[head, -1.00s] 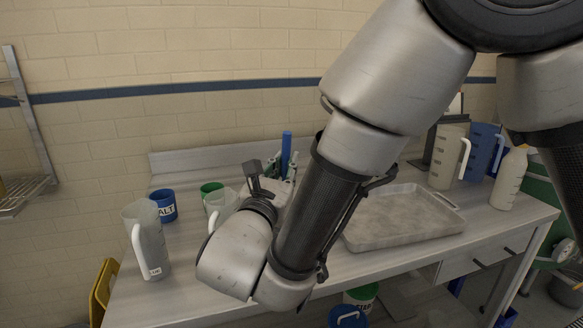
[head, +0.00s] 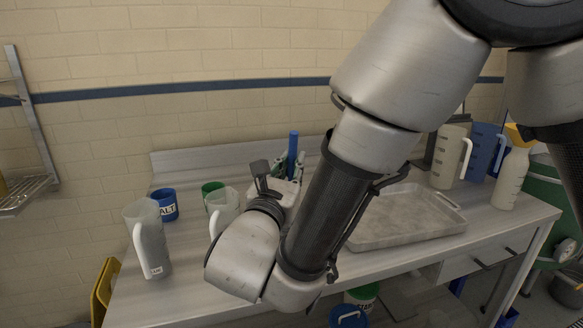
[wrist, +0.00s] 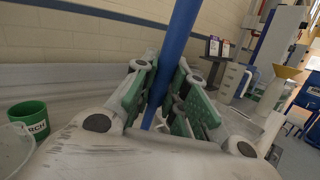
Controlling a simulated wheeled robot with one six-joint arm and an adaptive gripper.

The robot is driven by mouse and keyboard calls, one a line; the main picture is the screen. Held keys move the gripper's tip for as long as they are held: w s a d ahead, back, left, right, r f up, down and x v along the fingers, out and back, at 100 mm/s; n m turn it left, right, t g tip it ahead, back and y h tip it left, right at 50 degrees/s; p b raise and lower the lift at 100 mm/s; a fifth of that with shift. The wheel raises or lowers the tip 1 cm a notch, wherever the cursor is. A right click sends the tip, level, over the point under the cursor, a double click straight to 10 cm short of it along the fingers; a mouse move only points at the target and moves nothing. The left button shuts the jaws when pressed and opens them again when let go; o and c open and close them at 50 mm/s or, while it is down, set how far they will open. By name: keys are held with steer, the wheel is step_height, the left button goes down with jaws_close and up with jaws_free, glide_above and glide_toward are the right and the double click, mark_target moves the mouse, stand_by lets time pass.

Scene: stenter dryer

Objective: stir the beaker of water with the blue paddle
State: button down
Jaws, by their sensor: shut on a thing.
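The blue paddle's shaft (head: 293,152) stands nearly upright behind my wrist in the head view. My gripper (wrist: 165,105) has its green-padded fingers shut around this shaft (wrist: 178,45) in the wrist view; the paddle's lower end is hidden. In the head view the gripper (head: 288,170) is partly hidden by my arm. A clear jug with a white handle (head: 222,205) stands left of my wrist, and its rim seems to show in the wrist view (wrist: 14,148). A larger clear jug (head: 148,240) stands nearer the front left. I cannot tell which vessel is the beaker of water.
A blue salt cup (head: 165,206) and a green cup (head: 211,188), labelled "RCH" in the wrist view (wrist: 30,122), stand at the left. A metal tray (head: 440,229) lies right of my arm. Jugs (head: 447,158) and a bottle (head: 511,178) stand at the right rear.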

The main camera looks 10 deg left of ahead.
mark_target(295, 129)
steer(key=shift+r, duration=0.1)
steer(key=shift+s+d+r, duration=0.15)
steer(key=shift+s+r, duration=0.15)
steer(key=shift+r, duration=1.3)
steer(key=shift+s+d+r, duration=0.2)
steer(key=shift+s+r, duration=0.05)
steer(key=shift+r, duration=1.35)
steer(key=shift+s+d+r, duration=0.15)
steer(key=shift+s+r, duration=0.15)
steer(key=shift+r, duration=1.3)
